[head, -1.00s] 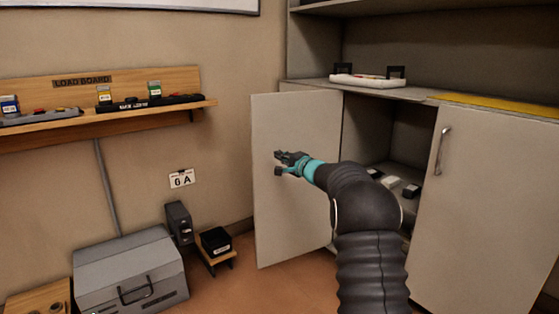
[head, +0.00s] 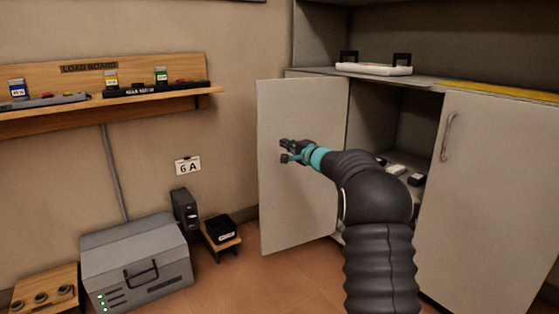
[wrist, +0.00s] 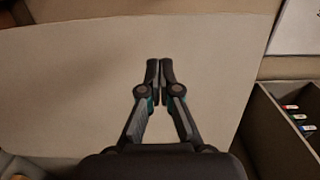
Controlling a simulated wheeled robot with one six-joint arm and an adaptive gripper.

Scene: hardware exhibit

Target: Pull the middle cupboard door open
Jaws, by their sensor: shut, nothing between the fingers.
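A pale cupboard door (head: 290,205) stands swung wide open in the head view, hinged at the left side of the cupboard opening. I cannot tell for sure whether it is the middle one. My gripper (head: 285,151) is in front of its inner face, toward the outer edge. In the wrist view my gripper (wrist: 159,63) is shut and empty, its two fingertips together, with the flat door panel (wrist: 75,85) behind them. I cannot tell whether the fingertips touch the panel. No handle shows on this face.
A shut cupboard door (head: 490,190) with a metal handle (head: 447,137) is right of the opening. Small items (head: 397,170) lie inside. A grey box (head: 140,265), a small stool (head: 222,243) and a wall shelf (head: 60,123) are at left. Some floor is clear below the open door.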

